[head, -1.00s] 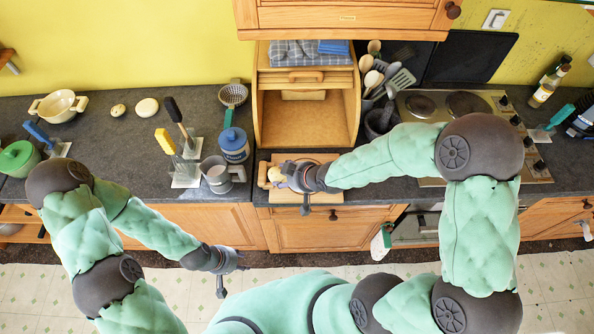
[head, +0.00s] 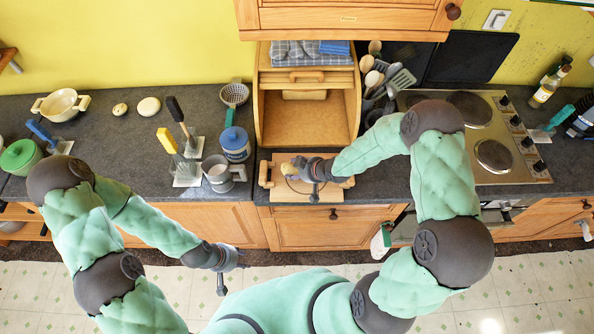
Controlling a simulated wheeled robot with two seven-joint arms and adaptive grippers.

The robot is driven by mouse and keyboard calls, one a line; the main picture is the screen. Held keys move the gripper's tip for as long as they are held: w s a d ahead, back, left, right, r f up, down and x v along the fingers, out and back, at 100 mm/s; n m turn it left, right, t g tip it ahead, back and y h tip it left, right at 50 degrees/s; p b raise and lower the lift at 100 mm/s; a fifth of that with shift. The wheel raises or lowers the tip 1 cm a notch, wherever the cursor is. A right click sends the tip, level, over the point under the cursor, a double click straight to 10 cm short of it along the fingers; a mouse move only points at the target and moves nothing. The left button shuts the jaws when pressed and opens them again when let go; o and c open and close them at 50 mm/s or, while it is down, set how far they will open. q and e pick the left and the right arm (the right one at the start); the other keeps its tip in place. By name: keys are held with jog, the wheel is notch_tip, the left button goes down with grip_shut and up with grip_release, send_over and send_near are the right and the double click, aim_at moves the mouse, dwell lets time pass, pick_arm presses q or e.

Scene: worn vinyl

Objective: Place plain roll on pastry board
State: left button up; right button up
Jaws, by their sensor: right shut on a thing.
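The pastry board (head: 305,196) is a light wooden board with raised ends. It lies on the counter in front of the open bread bin. My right gripper (head: 293,168) is over the board, shut on a small golden roll (head: 287,169), which I take to be the plain roll. The gripper covers much of the roll, and I cannot tell whether it touches the board. My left gripper (head: 238,260) hangs low in front of the cabinets, away from the counter; its fingers are too small to read.
Two pale round items, one smaller (head: 120,109) and one larger (head: 149,106), lie on the left counter. A grey mug (head: 217,174) and blue-lidded jar (head: 235,146) stand left of the board. The wooden bread bin (head: 305,125) stands behind; the hob (head: 493,155) is at right.

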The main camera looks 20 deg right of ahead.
jog(key=shift+w+f, duration=0.1)
jog(key=shift+f, duration=0.45)
jog(key=shift+f, duration=0.15)
jog(key=o, duration=1.1)
